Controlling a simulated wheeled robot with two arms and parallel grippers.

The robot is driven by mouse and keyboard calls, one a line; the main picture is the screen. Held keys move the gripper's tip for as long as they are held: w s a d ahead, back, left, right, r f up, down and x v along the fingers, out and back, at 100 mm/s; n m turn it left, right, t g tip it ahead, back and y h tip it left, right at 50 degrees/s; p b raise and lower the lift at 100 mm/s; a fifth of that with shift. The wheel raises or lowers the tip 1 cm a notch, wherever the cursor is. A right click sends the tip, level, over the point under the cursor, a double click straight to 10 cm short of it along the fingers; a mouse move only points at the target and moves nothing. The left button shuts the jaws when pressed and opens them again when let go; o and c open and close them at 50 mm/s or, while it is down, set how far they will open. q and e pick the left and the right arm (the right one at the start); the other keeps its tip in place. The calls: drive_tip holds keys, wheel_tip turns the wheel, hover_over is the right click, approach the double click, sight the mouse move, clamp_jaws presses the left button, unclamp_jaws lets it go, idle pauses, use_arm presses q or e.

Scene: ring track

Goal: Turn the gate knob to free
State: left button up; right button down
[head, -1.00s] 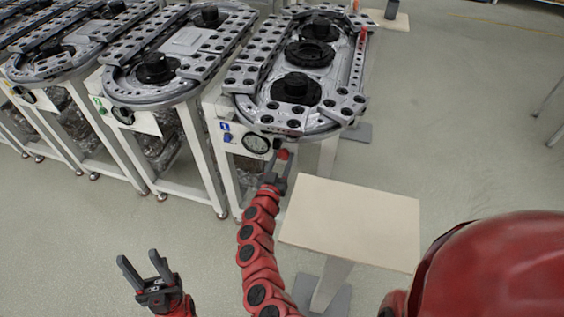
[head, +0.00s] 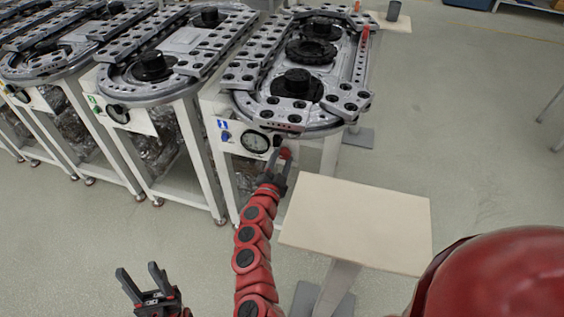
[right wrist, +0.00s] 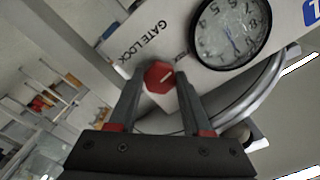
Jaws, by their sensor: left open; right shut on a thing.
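The gate knob (right wrist: 158,76) is a red knob with a white line on its face, next to the printed words GATE LOCK (right wrist: 148,46) on a white panel. The white line is slanted in the right wrist view. My right gripper (right wrist: 158,88) is shut on the knob, one finger on each side. In the head view the knob (head: 286,153) shows as a small red spot at the tip of my right gripper (head: 278,166). My left gripper (head: 138,270) is open and empty, low at the left, away from the track.
A round gauge (head: 256,142) sits beside the knob on the panel under the ring track (head: 290,115). A beige-topped stand (head: 355,222) is close to the right of my right arm. More tracks on white frames stand left. Open floor lies between.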

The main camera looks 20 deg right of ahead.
drive_tip(key=shift+f+m+b, duration=0.1)
drive_tip(key=shift+m+b, duration=0.25)
drive_tip(key=shift+m, duration=0.25)
drive_tip(key=shift+c, duration=1.7)
unclamp_jaws()
drive_tip(key=p+v, duration=0.1)
drive_tip(key=v, duration=1.6)
drive_tip(key=shift+s, duration=0.2)
drive_tip(key=shift+a, duration=0.15)
